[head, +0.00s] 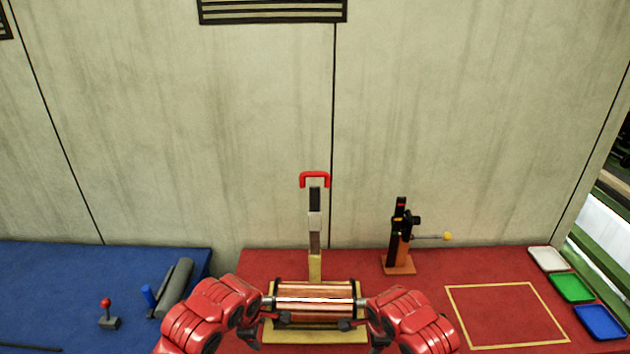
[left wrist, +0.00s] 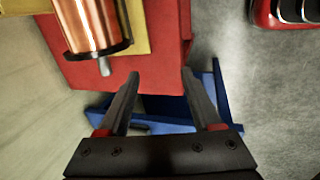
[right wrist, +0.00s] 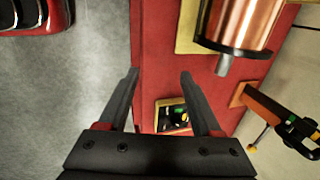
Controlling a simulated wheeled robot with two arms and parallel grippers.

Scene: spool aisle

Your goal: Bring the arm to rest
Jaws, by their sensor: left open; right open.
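My left gripper (head: 268,328) is open and empty at the left side of a copper spool (head: 315,306). My right gripper (head: 362,333) is open and empty at its right side. The spool lies level on a yellow stand (head: 315,337) on the red table. In the left wrist view the open fingers (left wrist: 160,85) are clear of the spool (left wrist: 92,22) and its shaft end. In the right wrist view the open fingers (right wrist: 160,80) are also apart from the spool (right wrist: 240,22).
Behind the spool stands an upright post with a red handle (head: 315,178). A black and orange device (head: 399,238) stands right of it. White (head: 547,259), green (head: 572,288) and blue (head: 600,322) trays line the right edge. A yellow-outlined square (head: 507,315) is empty. A blue table (head: 60,290) is left.

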